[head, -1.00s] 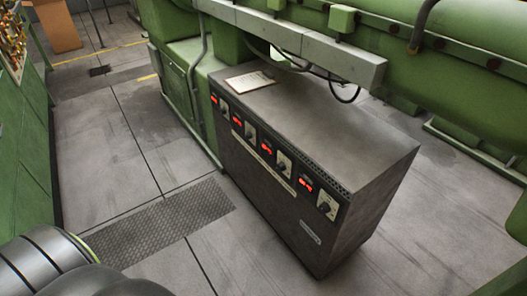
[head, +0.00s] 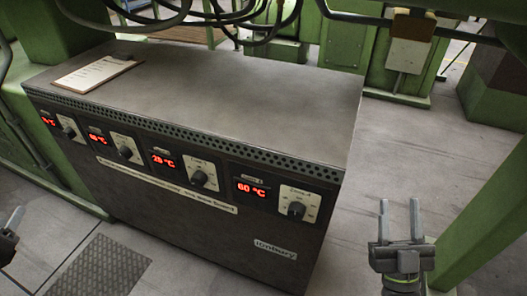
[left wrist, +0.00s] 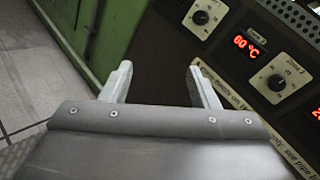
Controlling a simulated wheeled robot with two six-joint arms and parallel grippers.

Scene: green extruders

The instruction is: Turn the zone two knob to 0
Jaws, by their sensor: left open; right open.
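The dark control cabinet (head: 190,215) has a row of several knobs, each beside a red display; the zone labels are too small to read surely. The second knob from the left (head: 125,151), presumably zone two, is a dark dial on a pale plate. It seems to be the knob (left wrist: 277,82) right of my left gripper in the left wrist view. My left gripper (head: 12,222) is partly cut off at the left edge of the head view. Its fingers (left wrist: 160,82) are apart and empty, short of the panel. My right gripper (head: 400,215) is open and empty, right of the cabinet.
A clipboard (head: 97,72) lies on the cabinet top. The leftmost knob (head: 68,127), third knob (head: 199,177) and rightmost knob (head: 297,209) share the panel. Black cables (head: 235,15) hang above the back. A green post (head: 480,215) stands at the right. Floor in front is clear.

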